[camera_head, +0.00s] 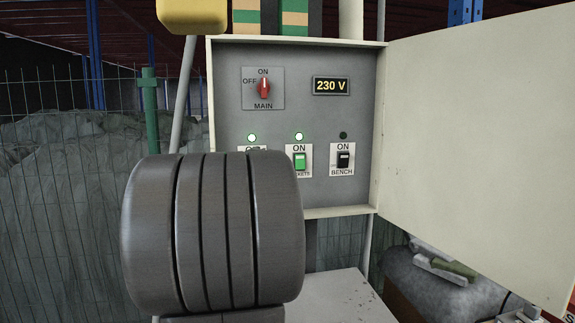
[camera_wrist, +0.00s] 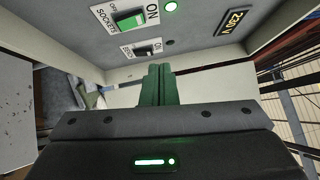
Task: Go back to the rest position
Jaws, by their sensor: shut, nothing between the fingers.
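My gripper (camera_wrist: 158,72) shows in the wrist view with its two green fingers together, shut and empty. It is in front of the open electrical box and appears clear of the switches. In the head view a dark, rounded part of my arm fills the lower middle and hides the gripper and most of the leftmost lower switch. The grey switch panel (camera_head: 225,115) has a red main switch (camera_head: 264,88) pointing up at ON. The sockets switch (camera_head: 300,161) is green with its lamp lit. The bench switch (camera_head: 343,161) is black with its lamp dark.
The box door (camera_head: 480,140) stands wide open to the right. A display (camera_head: 331,86) reads 230 V. A wire fence (camera_head: 60,200) with a green post (camera_head: 151,115) is at left. A pale surface (camera_head: 345,297) lies below the box. A grey bundle (camera_head: 440,285) sits at lower right.

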